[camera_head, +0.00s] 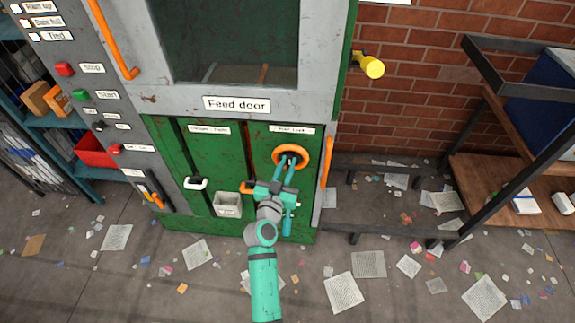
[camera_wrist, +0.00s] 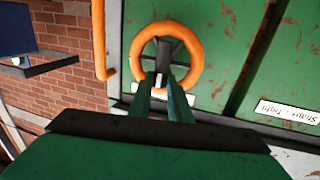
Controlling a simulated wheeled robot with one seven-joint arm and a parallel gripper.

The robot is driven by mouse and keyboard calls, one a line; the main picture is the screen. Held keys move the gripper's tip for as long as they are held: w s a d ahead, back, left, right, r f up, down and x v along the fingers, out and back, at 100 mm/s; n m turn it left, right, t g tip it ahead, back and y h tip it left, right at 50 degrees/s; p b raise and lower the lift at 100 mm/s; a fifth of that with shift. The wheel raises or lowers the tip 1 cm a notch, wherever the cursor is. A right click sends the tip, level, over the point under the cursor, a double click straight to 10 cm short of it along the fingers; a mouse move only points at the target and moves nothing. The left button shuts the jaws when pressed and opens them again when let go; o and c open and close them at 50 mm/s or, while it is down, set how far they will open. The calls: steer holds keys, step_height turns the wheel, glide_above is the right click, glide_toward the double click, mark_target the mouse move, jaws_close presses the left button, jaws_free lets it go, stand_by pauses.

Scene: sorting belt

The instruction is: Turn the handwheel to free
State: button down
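The handwheel (camera_head: 291,148) is an orange ring with dark spokes on the green right-hand panel, under a white label whose writing is too small to read surely. My gripper (camera_head: 287,163) is in front of its lower middle, pointing up at the hub. In the wrist view the handwheel (camera_wrist: 197,60) is straight ahead. The two green fingers of my gripper (camera_wrist: 162,82) stand apart there, with a gap between them, over the ring's lower part. I cannot tell whether they touch a spoke or the rim. The fingers and wrist hide part of the lower wheel.
An orange vertical handle (camera_head: 326,162) stands close right of the wheel. A white handle (camera_head: 195,183) and a small bin (camera_head: 228,204) are on the left panel. Paper litters the floor (camera_head: 215,285).

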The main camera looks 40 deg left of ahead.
steer(key=shift+n, duration=0.4)
steer(key=f+n+y, duration=0.1)
steer(key=n, duration=0.5)
steer(key=a+f+n+y, duration=0.1)
steer(key=n, duration=0.5)
steer(key=s+f+n+y, duration=0.1)
steer(key=n+y, duration=0.1)
steer(key=n, duration=0.5)
steer(key=shift+a, duration=0.2)
steer(key=shift+n+y, duration=0.3)
steer(key=shift+n, duration=0.1)
steer(key=c, duration=1.6)
jaws_free()
steer(key=shift+c, duration=0.2)
steer(key=v, duration=1)
steer(key=shift+s+d, duration=0.15)
steer(key=shift+s, duration=0.15)
